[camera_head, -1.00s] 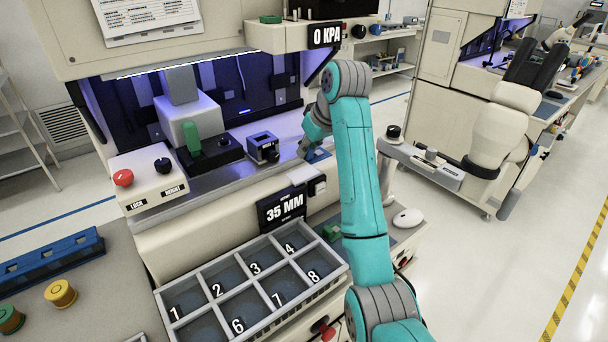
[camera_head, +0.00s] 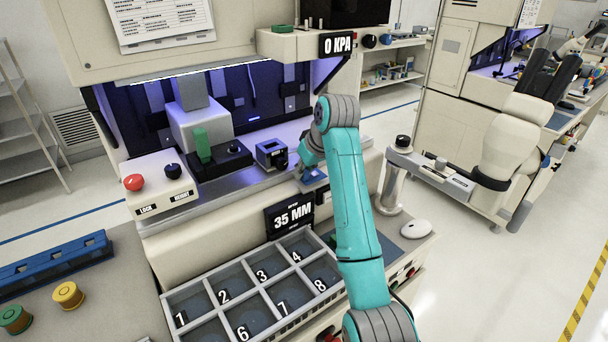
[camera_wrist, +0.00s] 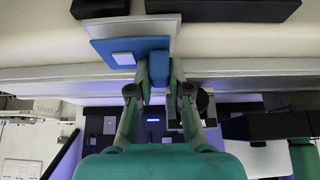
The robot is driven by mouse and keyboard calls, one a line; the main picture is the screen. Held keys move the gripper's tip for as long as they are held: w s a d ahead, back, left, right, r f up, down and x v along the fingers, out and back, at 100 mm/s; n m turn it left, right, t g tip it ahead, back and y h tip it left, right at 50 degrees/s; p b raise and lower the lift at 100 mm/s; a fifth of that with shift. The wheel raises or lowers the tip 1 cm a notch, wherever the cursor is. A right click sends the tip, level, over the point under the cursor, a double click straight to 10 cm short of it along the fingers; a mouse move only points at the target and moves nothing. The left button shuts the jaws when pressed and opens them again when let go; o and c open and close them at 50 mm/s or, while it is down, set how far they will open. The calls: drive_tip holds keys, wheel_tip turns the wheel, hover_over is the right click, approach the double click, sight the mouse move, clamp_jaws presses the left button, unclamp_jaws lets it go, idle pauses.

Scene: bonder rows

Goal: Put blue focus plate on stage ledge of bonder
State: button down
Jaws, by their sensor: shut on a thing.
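The blue focus plate (camera_head: 314,177) is in my gripper (camera_head: 309,168), at the front right of the bonder (camera_head: 180,243). In the wrist view the plate (camera_wrist: 125,48) is a flat blue piece with a pale square, and a blue block (camera_wrist: 158,68) stands between my fingertips (camera_wrist: 160,88). My fingers are shut on that block. The stage ledge (camera_head: 228,175) is the grey strip along the bonder's front opening. The plate appears in front of the ledge's right part; I cannot tell whether it touches anything. My arm hides part of the area to the right.
A small dark device (camera_head: 271,153) and a black base with a green block (camera_head: 203,146) stand behind the ledge. The 35 MM display (camera_head: 290,215) and numbered tray (camera_head: 255,295) are below. A control box with a red knob (camera_head: 133,182) is at the left.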

drive_tip(key=shift+f, duration=0.75)
drive_tip(key=c, duration=1.1)
unclamp_jaws()
drive_tip(key=shift+f, duration=0.1)
